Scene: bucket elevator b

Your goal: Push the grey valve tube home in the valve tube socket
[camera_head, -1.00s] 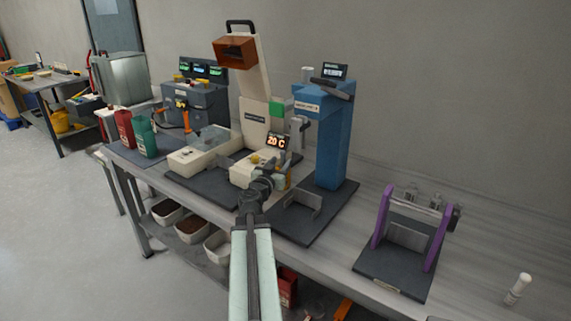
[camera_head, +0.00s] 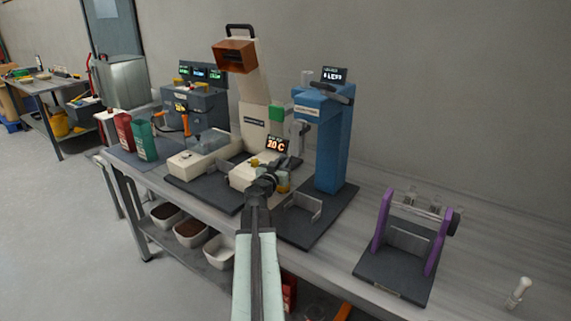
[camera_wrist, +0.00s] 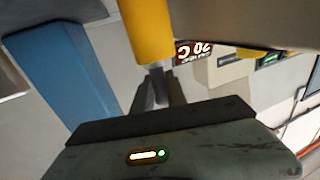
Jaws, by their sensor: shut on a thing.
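My gripper (camera_wrist: 158,88) is shut on a short pale grey piece (camera_wrist: 155,68), which looks like the grey valve tube. Most of it is hidden by the fingers and by a yellow cylinder (camera_wrist: 146,28) directly above it in the wrist view. In the head view my gripper (camera_head: 268,181) is at the front of the cream machine (camera_head: 252,172), beside a small amber part (camera_head: 283,183). The valve tube socket cannot be made out; how deep the tube sits cannot be told.
A display reading 20 C (camera_head: 277,145) stands just behind my gripper. A blue column (camera_head: 335,140) rises to the right, with a dark base and bracket (camera_head: 303,206). A purple-sided stand (camera_head: 384,218) is further right. Bare bench lies between them.

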